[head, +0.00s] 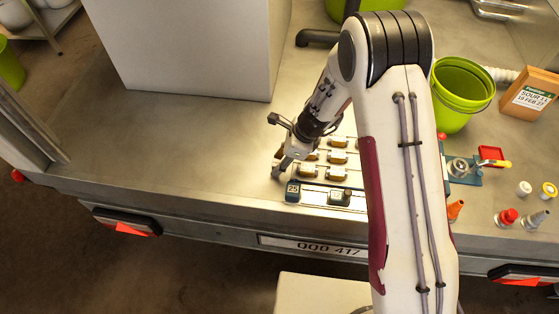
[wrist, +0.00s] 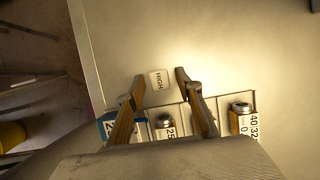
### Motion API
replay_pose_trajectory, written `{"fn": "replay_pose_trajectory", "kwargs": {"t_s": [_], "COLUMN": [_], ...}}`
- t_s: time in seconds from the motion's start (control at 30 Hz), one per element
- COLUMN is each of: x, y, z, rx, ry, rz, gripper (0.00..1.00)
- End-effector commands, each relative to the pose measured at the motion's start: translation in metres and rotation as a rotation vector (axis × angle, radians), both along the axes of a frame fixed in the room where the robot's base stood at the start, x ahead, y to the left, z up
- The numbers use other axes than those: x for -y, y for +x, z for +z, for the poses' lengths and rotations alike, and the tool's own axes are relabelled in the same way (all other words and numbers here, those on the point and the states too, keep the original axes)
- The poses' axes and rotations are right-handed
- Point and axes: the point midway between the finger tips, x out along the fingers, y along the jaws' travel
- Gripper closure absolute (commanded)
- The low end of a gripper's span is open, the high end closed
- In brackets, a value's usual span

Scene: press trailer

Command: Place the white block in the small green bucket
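My gripper (wrist: 160,80) is open, with one finger on each side of the block and a gap visible on both sides. In the head view my gripper (head: 280,167) is low at the left end of the weight rack, and I cannot make out the block there. A green bucket (head: 460,100) stands upright on the metal bed to the right of my arm.
The weight rack (head: 308,193) is right beside my gripper. A large white box (head: 195,45) stands behind at left. Another green container (head: 375,5) is cut off at the top. The bed's left part is clear.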

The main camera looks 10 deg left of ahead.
Motion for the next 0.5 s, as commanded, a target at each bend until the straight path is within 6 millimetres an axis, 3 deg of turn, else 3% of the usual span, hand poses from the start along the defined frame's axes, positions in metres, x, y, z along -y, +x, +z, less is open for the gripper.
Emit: {"fn": "replay_pose_trajectory", "kwargs": {"t_s": [0.27, 0.5], "x": [0.004, 0.014], "y": [0.000, 0.001], "z": [0.013, 0.037], "rx": [0.001, 0.003], "ry": [0.001, 0.001], "rz": [0.000, -0.001], "gripper": [0.65, 0.65]}}
